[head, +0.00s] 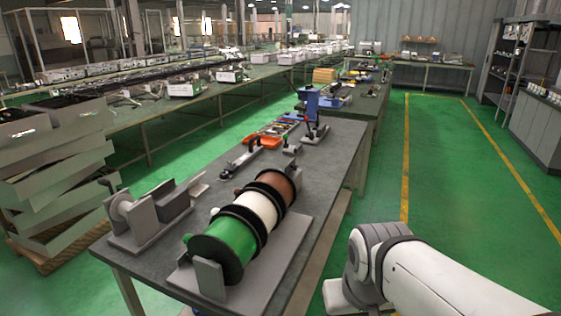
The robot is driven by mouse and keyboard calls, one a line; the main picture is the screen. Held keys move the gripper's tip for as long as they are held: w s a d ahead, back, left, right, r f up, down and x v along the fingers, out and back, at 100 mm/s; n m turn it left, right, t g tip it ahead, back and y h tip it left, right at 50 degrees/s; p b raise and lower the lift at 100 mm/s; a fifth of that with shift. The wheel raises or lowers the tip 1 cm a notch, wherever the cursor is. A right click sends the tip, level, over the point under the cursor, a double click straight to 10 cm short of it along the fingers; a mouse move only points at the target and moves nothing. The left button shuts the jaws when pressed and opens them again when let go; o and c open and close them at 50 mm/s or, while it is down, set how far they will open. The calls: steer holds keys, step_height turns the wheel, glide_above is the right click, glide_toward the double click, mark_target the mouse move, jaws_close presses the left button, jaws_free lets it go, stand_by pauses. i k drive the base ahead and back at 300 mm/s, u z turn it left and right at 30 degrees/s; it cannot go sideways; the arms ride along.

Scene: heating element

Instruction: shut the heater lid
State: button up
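No thing in the head view can be surely made out as the heater or its lid. A grey device (146,219) stands at the near left corner of the workbench (312,215). It has a pale roller with a crank-like handle on its left side and a darker grey box on its right side. A light flat piece (199,187) sticks out beside that box; I cannot tell if it is a lid. My white arm crosses the bottom right, off the bench's right side. My gripper is not visible.
A rack of green, white and brown spools (255,215) fills the bench's near middle. Behind it are black hand tools (241,158), an orange tray (264,141) and a blue device (309,102). Stacked grey trays (60,175) stand left. Green floor is open on the right.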

mark_target(289, 169)
steer(key=u, duration=0.05)
steer(key=i, duration=0.1)
steer(key=u, duration=0.1)
steer(key=k, duration=0.9)
steer(key=z, duration=0.7)
steer(key=i, duration=1.55)
steer(key=u, duration=0.3)
